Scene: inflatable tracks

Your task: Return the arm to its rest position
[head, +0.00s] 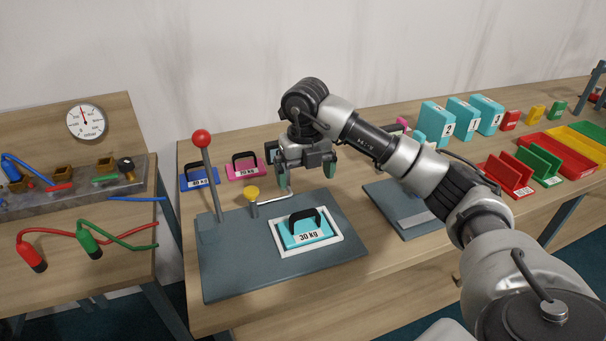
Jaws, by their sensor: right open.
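My right arm (408,165) comes in from the lower right and reaches over the wooden table. Its right gripper (307,178) points down above the back part of the grey base plate, with its two green-tipped fingers apart and nothing seen between them. The gripper is behind a teal 30 KG weight (305,231), which sits in a white frame (335,247) on the plate and is apart from the gripper. My left gripper does not show.
A lever with a red knob (201,139) stands upright on the grey plate (225,274), near a yellow knob (252,192). Blue (199,180) and pink (245,168) weights lie behind. Teal boxes (436,122) and coloured trays stand right. A gauge (86,121) is on the left bench.

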